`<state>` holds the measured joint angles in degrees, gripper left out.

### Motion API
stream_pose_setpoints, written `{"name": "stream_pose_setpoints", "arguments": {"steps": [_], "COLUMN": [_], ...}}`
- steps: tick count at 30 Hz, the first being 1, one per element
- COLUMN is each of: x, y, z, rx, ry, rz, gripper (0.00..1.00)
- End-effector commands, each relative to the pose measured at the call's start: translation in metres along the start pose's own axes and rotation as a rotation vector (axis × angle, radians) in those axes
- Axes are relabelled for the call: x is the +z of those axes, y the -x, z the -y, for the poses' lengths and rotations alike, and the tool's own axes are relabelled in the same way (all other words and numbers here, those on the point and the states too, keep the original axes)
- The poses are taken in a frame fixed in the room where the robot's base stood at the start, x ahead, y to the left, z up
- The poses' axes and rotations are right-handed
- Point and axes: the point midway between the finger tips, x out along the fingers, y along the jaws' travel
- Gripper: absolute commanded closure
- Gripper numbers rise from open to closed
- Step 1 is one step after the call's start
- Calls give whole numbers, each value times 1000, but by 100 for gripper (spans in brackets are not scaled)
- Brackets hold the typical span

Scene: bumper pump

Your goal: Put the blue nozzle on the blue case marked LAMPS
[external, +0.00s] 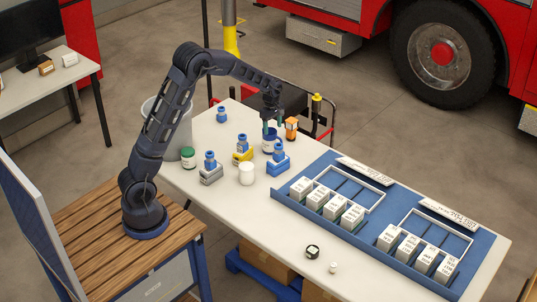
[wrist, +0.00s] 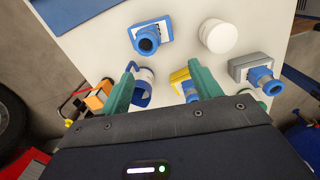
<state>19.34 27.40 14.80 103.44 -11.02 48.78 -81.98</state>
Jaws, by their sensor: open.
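In the external view, a small blue nozzle (external: 221,115) stands alone at the table's far left. Other blue nozzle-like pieces sit on a yellow case (external: 242,156), a grey case (external: 211,176) and a blue-and-white case (external: 278,167). No LAMPS marking is readable on that blue case, which also shows in the wrist view (wrist: 165,29). My gripper (external: 273,125) is above a blue-and-white round container (external: 268,145). Its green fingertips (wrist: 163,86) are apart; the container (wrist: 146,88) and the yellow case (wrist: 179,77) show between them. I cannot tell whether they touch anything.
A white cylinder (external: 247,174) and a green-lidded jar (external: 188,158) stand nearby. A blue tray (external: 374,238) with several labelled white boxes fills the right.

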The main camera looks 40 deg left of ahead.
Motion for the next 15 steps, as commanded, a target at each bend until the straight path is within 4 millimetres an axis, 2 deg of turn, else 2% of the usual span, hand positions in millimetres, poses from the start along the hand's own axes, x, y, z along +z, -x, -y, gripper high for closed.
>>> {"name": "stream_pose_setpoints", "arguments": {"steps": [1,6,15], "x": [-5,-14,-28], "y": [20,69,141], "z": [11,48,124], "rx": [15,52,122], "ry": [-34,-174,-425], "rz": [9,25,25], "gripper": [37,37,37]}}
